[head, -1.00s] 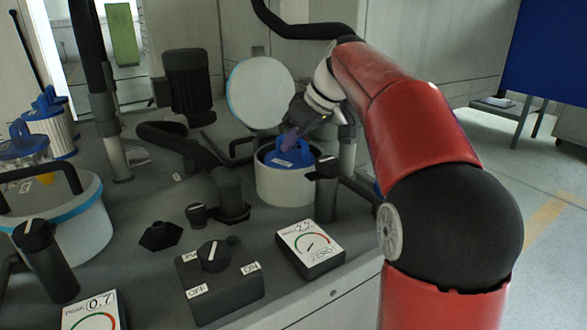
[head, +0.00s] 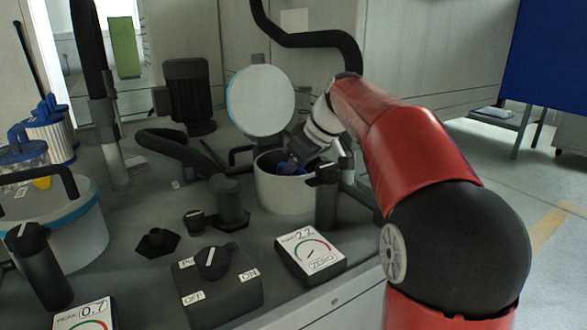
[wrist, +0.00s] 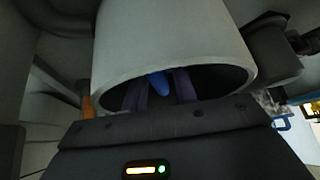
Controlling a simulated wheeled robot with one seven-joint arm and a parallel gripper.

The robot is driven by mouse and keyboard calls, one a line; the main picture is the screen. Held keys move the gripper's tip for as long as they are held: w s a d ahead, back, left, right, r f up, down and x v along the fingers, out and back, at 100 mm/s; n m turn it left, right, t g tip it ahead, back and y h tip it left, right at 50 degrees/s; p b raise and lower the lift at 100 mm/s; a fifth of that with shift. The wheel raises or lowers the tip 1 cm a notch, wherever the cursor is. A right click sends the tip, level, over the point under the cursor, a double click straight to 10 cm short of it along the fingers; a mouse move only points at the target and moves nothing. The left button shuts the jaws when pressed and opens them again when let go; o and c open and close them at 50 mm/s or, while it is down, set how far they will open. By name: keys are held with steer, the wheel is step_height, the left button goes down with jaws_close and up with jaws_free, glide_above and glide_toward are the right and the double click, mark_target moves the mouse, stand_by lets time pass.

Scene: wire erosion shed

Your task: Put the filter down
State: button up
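The filter (head: 283,168) has a blue top with a handle. It sits down inside a round white housing (head: 285,197) on the bench, and only a little blue shows above the rim. My gripper (head: 293,160) reaches down into the housing mouth from the upper right. In the wrist view the two purplish fingers (wrist: 160,88) go into the white housing (wrist: 175,38), one on each side of the blue handle (wrist: 157,80), and appear closed on it. The filter's lower body and its seat are hidden by the housing wall.
A round white lid (head: 261,101) stands open behind the housing. A dark valve post (head: 327,195) stands close at its front right. A switch box (head: 217,285) and a gauge (head: 311,254) are in front. Another housing (head: 70,235) and spare filters (head: 50,130) are at left.

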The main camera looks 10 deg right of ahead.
steer(key=shift+o, duration=0.6)
steer(key=shift+r, duration=0.3)
steer(key=p+v, duration=0.3)
steer(key=v, duration=0.8)
steer(key=shift+s+d+r, duration=0.1)
steer(key=shift+s+r, duration=0.1)
steer(key=shift+r, duration=0.1)
